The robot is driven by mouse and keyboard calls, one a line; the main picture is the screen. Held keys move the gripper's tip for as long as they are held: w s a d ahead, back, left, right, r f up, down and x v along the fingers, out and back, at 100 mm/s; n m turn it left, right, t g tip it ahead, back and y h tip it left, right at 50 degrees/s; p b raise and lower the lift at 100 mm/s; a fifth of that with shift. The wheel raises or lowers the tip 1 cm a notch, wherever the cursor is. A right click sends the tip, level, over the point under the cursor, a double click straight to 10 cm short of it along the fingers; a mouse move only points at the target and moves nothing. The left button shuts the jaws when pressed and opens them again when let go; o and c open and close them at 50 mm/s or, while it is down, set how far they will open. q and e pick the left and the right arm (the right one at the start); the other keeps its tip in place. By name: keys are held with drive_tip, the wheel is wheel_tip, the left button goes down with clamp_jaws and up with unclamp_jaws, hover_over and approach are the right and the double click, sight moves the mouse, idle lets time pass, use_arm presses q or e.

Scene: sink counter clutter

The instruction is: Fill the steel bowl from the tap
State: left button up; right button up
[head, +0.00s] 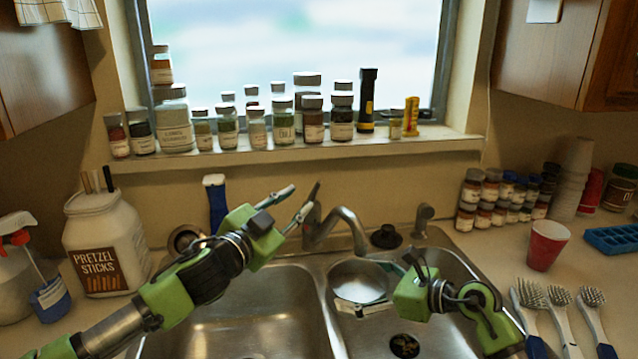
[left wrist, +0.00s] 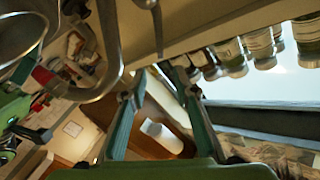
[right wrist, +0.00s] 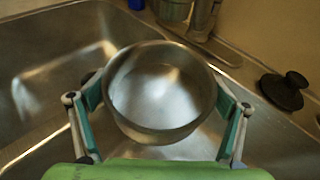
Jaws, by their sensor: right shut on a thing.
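The steel bowl (head: 358,270) is over the right basin, below the end of the tap (head: 345,218). My right gripper (head: 378,287) is shut on the bowl, with a finger on either side of it in the right wrist view (right wrist: 160,128). The bowl looks roughly level. Its inside is shiny, and I cannot tell if it holds water. No stream shows from the spout. My left gripper (head: 298,202) is open and empty, its fingertips just left of the tap's upright lever (head: 313,194). In the left wrist view the tap (left wrist: 112,50) passes beside the spread fingers.
A divider separates the left basin (head: 240,310) from the right one. A black stopper (head: 386,237) sits behind the right basin. A pretzel jar (head: 105,240) and spray bottle stand left. Jars line the sill.

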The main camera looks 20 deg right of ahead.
sight(317, 184)
use_arm(q)
drive_tip(key=shift+x, duration=5.55)
clamp_jaws()
